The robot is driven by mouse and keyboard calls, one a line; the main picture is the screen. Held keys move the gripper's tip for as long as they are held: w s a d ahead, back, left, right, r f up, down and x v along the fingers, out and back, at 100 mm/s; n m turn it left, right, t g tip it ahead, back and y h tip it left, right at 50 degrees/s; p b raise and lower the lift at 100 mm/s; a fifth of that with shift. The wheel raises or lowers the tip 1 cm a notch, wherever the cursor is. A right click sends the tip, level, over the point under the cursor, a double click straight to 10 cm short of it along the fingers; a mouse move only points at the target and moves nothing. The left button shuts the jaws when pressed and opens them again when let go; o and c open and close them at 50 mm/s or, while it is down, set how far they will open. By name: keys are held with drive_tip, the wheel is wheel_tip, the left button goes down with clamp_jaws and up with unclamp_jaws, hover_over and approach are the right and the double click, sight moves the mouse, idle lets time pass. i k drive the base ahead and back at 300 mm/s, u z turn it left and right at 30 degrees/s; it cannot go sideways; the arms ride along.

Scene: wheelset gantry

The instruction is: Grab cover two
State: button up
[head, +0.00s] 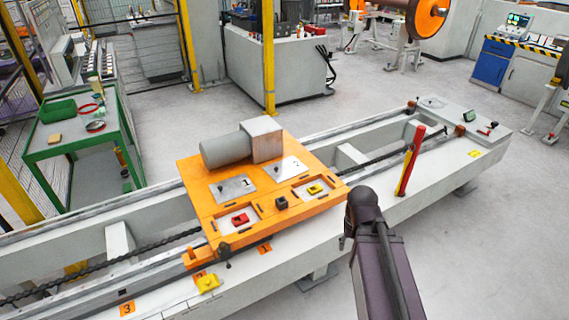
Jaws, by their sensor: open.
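Cover two is a light grey plate marked "2" (286,169), lying flat on the orange carriage (205,178) beside the grey motor block. A similar plate marked "1" (233,188) lies to its left. In front of the plates, a red part (240,219) and a yellow part (314,189) sit in pale recesses. My dark arm rises from the bottom edge, right of the carriage and apart from cover two. No gripper fingers can be made out.
The grey motor (226,150) stands on the carriage behind the plates. A red and yellow post (409,160) rises from the white gantry bed (440,165) at right. A yellow part (208,284) lies on the front ledge. A green table (75,140) stands at left.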

sight(283, 170)
drive_tip(key=u, duration=0.1)
drive_tip(key=i, duration=0.75)
drive_tip(key=u, duration=0.6)
drive_tip(key=i, duration=0.45)
drive_tip(key=u, duration=0.3)
